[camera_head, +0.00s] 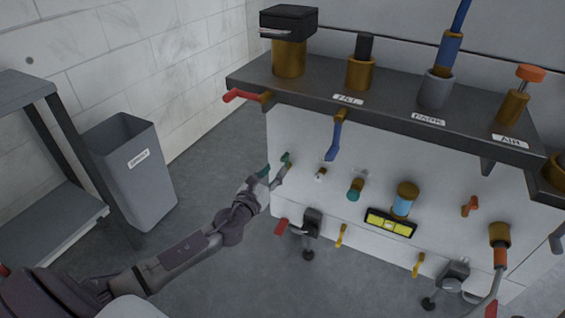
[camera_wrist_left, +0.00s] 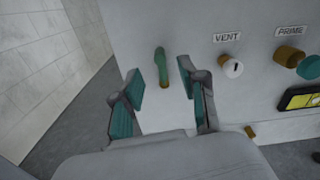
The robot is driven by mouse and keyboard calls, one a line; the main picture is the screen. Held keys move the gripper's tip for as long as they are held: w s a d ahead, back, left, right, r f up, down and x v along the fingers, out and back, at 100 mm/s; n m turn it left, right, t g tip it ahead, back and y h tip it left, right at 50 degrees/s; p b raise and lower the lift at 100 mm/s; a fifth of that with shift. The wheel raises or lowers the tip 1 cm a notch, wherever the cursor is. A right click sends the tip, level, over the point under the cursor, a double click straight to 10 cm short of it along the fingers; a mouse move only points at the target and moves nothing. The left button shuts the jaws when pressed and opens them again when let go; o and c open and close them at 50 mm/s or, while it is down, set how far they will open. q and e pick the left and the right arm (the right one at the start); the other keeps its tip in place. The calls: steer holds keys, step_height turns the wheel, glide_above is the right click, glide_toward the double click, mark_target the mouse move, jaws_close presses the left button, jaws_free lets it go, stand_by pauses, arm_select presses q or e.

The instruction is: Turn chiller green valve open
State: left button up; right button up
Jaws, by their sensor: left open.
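A green valve handle (camera_head: 286,158) is on the left part of the machine's white front panel. My left gripper (camera_head: 273,175) is at the panel, just in front of and below this handle. In the left wrist view the green handle (camera_wrist_left: 161,66) points upward and lies between the two teal fingertips of my left gripper (camera_wrist_left: 161,84). The fingers are open with a gap on both sides of it, and no contact shows. My right gripper is not in view.
A teal knob (camera_head: 355,188) sits to the right, under a PRIME label (camera_wrist_left: 291,31). A VENT fitting (camera_wrist_left: 231,67) is nearer. A blue lever (camera_head: 334,140) hangs above from the dark shelf (camera_head: 400,110). A grey bin (camera_head: 135,180) stands left.

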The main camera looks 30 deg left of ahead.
mark_target(282, 161)
arm_select(q)
steer(key=w+b, duration=0.1)
steer(key=w, duration=0.5)
steer(key=shift+a, duration=0.1)
jaws_close()
